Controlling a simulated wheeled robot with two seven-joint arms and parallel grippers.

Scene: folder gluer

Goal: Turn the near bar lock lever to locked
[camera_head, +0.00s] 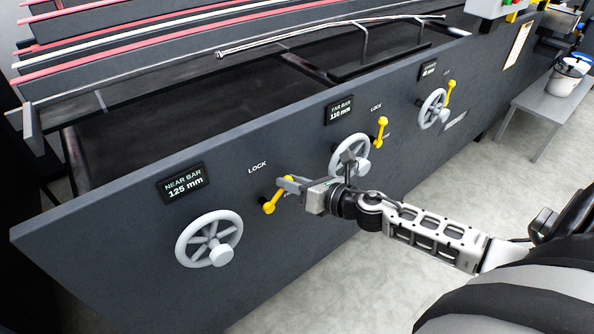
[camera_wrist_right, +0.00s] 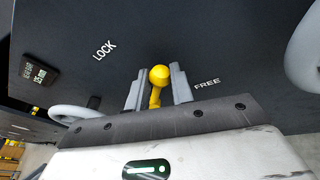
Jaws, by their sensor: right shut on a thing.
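The near bar lock lever (camera_head: 271,203) is yellow and sits on the dark machine panel, right of the near bar handwheel (camera_head: 209,239). In the right wrist view the lever's round knob (camera_wrist_right: 159,75) stands between the two grey fingers. The word LOCK (camera_wrist_right: 104,50) is on the left of it and FREE (camera_wrist_right: 207,84) on the right; the lever stands between them. My right gripper (camera_head: 283,187) is at the lever and shut on it. In the head view the fingers hide part of the lever and the FREE label. My left gripper is not in view.
The near bar display (camera_head: 185,183) reads 125 mm. The far bar handwheel (camera_head: 349,153) is just behind my right gripper, with another yellow lever (camera_head: 381,130) beside it. A third handwheel (camera_head: 433,108) is farther along. Open floor lies in front of the panel.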

